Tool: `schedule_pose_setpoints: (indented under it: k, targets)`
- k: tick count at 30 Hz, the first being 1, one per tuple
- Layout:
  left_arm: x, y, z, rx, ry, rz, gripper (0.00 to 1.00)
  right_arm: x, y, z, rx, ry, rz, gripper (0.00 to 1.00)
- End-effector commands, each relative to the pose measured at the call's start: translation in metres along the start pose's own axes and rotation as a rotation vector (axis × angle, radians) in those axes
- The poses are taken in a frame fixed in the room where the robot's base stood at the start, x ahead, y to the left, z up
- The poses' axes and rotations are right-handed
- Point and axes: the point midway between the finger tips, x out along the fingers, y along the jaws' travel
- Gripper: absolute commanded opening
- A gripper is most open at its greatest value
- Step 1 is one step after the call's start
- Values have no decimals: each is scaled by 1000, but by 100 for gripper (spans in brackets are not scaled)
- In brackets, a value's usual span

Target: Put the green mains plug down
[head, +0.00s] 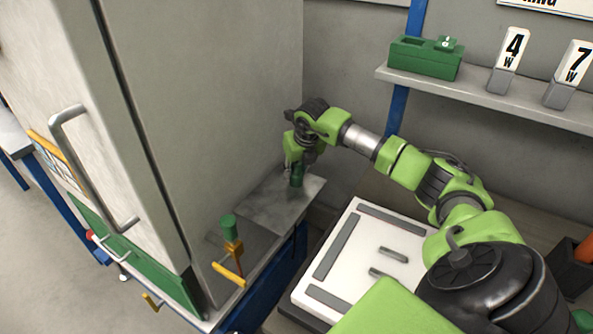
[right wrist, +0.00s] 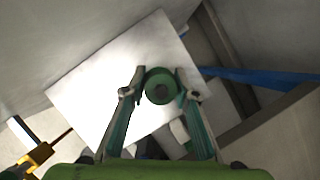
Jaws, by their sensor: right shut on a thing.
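The green mains plug (head: 297,177) is held upright between the fingers of my right gripper (head: 296,168). In the right wrist view the plug (right wrist: 160,86) shows from above as a round green body with a dark centre, between the two fingers of the gripper (right wrist: 161,95). Below it is a pale grey metal plate (head: 282,208), which also fills much of the right wrist view (right wrist: 85,98). The plug is over the plate's back part; I cannot tell whether its bottom touches the plate. My left gripper is not in view.
A tall grey cabinet (head: 215,100) rises close to the left of the plate. A white board (head: 345,283) with grey bars lies to the right. The plate's front part is bare.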

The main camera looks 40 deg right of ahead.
Motion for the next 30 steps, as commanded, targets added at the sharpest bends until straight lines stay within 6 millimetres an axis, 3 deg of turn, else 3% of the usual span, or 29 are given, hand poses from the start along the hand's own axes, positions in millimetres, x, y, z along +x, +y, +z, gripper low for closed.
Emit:
schedule_pose_setpoints:
  k: [4, 5, 6, 20, 30]
  targets:
    - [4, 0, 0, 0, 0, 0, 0, 4, 0, -2, 0, 0, -1, 5]
    - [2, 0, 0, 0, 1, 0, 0, 3, 0, -1, 0, 1, -1, 35]
    - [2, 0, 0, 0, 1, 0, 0, 2, 0, -1, 0, 1, -1, 44]
    - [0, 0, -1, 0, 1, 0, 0, -6, -1, 1, 0, -2, -1, 44]
    - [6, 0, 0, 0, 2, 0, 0, -74, -1, 1, 0, -4, -1, 44]
